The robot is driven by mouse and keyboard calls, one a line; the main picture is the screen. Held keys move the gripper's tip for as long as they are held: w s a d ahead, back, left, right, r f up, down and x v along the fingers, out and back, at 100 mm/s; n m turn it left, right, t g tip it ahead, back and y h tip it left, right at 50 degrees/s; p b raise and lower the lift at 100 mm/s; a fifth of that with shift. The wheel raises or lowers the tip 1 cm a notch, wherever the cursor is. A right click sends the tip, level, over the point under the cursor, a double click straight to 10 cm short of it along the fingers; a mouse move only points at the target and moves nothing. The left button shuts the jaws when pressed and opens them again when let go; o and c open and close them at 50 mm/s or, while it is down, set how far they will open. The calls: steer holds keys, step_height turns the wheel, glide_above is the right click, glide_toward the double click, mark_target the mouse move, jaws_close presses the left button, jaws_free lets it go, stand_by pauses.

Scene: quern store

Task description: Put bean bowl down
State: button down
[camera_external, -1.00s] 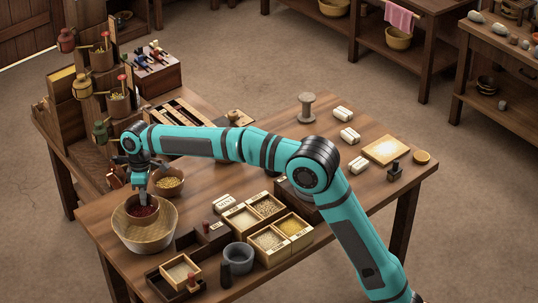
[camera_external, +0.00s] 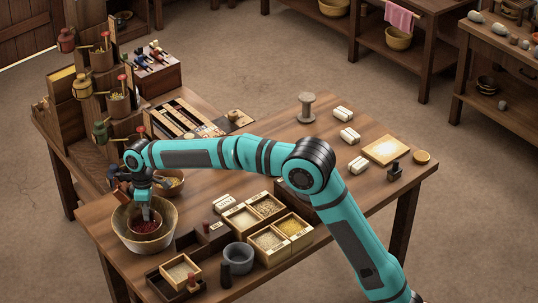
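The bean bowl (camera_external: 135,229), a small brown bowl of dark red beans, sits low inside a larger pale wooden bowl (camera_external: 169,238) at the table's front left. My gripper (camera_external: 147,212) points down into it, with its fingers at the bean bowl's inner far side. The fingertips are small and partly hidden by the wrist and rim, so whether they grip the rim cannot be told. Whether the bean bowl touches the wooden bowl's bottom is hidden.
A bowl of yellowish grain (camera_external: 172,184) stands just behind the wooden bowl. A dark tray (camera_external: 203,238), open boxes of grain (camera_external: 268,243) and a grey mortar (camera_external: 238,256) are to the right. A wooden rack with small pots (camera_external: 98,135) rises behind left.

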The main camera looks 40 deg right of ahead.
steer(key=c, duration=1.6)
jaws_free()
steer(key=r, duration=0.4)
steer(key=w+r, duration=0.1)
steer(key=r, duration=0.3)
steer(key=d+r, duration=0.1)
steer(key=r, duration=0.3)
steer(key=shift+w+d, duration=0.1)
steer(key=shift+w, duration=0.1)
